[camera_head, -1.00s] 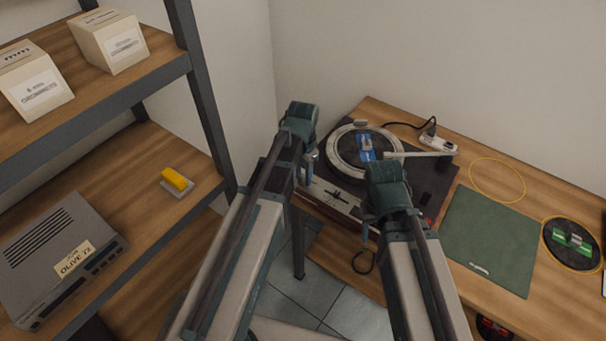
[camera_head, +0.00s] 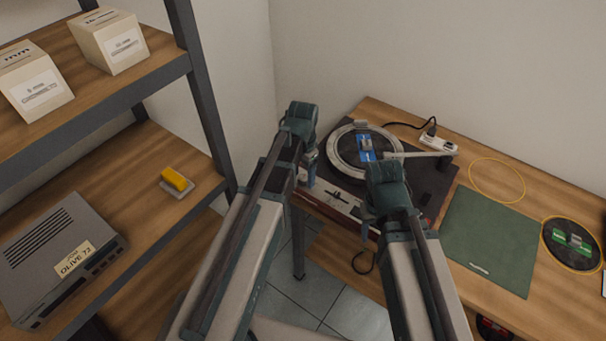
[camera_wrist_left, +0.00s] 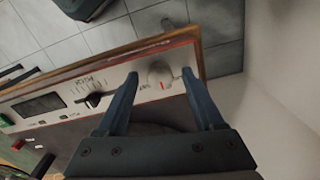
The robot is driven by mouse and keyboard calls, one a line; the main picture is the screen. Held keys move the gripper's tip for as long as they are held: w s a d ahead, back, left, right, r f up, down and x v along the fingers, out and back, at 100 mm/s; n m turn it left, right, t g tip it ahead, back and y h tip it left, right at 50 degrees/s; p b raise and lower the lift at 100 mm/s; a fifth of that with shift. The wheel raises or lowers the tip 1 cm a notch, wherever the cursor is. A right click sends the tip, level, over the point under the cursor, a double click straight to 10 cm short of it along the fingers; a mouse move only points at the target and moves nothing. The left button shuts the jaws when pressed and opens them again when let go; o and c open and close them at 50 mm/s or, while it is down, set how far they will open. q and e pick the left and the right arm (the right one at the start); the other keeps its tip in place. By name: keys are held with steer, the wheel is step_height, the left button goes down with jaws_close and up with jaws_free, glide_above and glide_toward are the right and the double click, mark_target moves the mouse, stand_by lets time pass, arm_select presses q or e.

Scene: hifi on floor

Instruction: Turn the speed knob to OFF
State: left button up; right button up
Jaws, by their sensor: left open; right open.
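The speed knob (camera_wrist_left: 160,75) is a small pale round knob with a red mark on the turntable's front panel, seen in the left wrist view. My left gripper (camera_wrist_left: 159,74) is open, with one blue finger on each side of the knob; I cannot tell whether either finger touches it. The turntable (camera_head: 432,181) stands on the wooden desk in the head view, where my left arm hides the knob. My left gripper (camera_head: 306,166) is at the turntable's left front corner. My right gripper (camera_head: 368,234) is open in front of the turntable, its fingers partly hidden.
A black slider (camera_wrist_left: 93,100) and a dark display window (camera_wrist_left: 38,105) lie along the same panel. A green mat (camera_head: 488,240) and power strip (camera_head: 438,143) are on the desk (camera_head: 545,205). A metal shelf (camera_head: 205,105) stands on the left.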

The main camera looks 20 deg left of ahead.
step_height(320, 180, up, 14)
steer(key=p, duration=1.3)
steer(key=shift+f+p, duration=0.15)
steer(key=shift+p, duration=0.15)
